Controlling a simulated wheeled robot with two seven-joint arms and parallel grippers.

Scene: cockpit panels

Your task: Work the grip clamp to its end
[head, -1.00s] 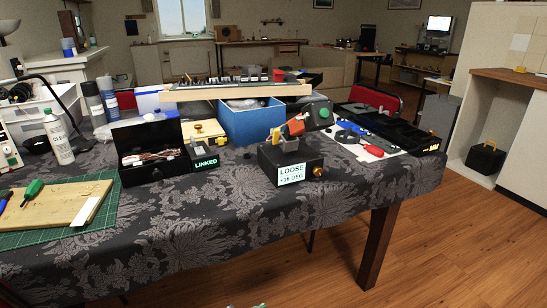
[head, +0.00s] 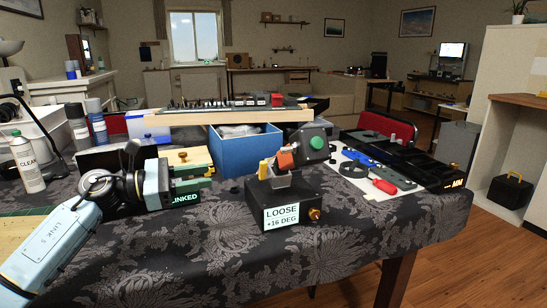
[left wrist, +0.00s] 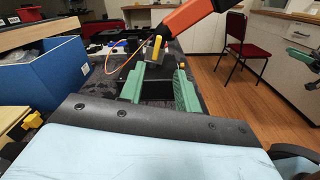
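The grip clamp is a black box (head: 290,201) with a lit label reading "LOOSE +16 DEG", a brass knob at its front right, and an orange handle (head: 286,160) ending in a dark head with a green button. A yellow piece (head: 263,170) stands beside the handle. My left gripper (head: 208,175) is left of the clamp in the head view, apart from it. In the left wrist view my left gripper (left wrist: 160,88) shows two green fingers spread with nothing between them; the orange handle (left wrist: 188,14) and yellow piece (left wrist: 156,47) lie beyond. A greenish part at the right edge may be my right gripper.
A blue bin (head: 245,150) stands behind the clamp. A box with a "LINKED" label (head: 186,198) is under my left gripper in the head view. A white sheet with tools (head: 365,168) and a black tray (head: 425,165) lie right. The cloth in front is clear.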

